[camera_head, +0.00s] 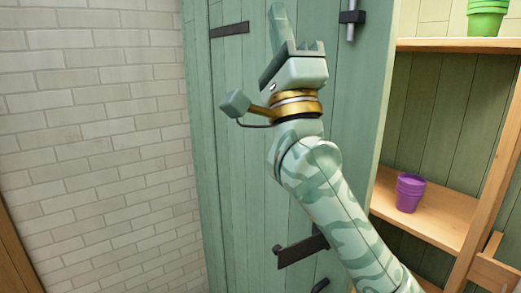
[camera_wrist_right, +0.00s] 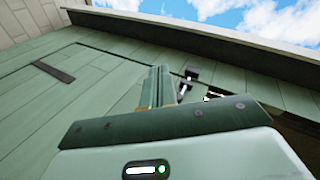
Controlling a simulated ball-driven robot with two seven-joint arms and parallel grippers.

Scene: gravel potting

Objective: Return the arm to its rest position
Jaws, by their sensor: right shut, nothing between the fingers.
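My right gripper (camera_head: 278,10) is raised in front of a green plank door, its fingers pointing up. My camouflage-patterned right arm comes in from the lower right. In the right wrist view the two fingers of the gripper (camera_wrist_right: 160,72) stand together, shut and empty. My left gripper is in neither view.
The green door (camera_head: 235,120) has dark metal fittings. A pale brick wall (camera_head: 90,140) fills the left. A roof edge (camera_wrist_right: 215,35) and sky show in the right wrist view.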

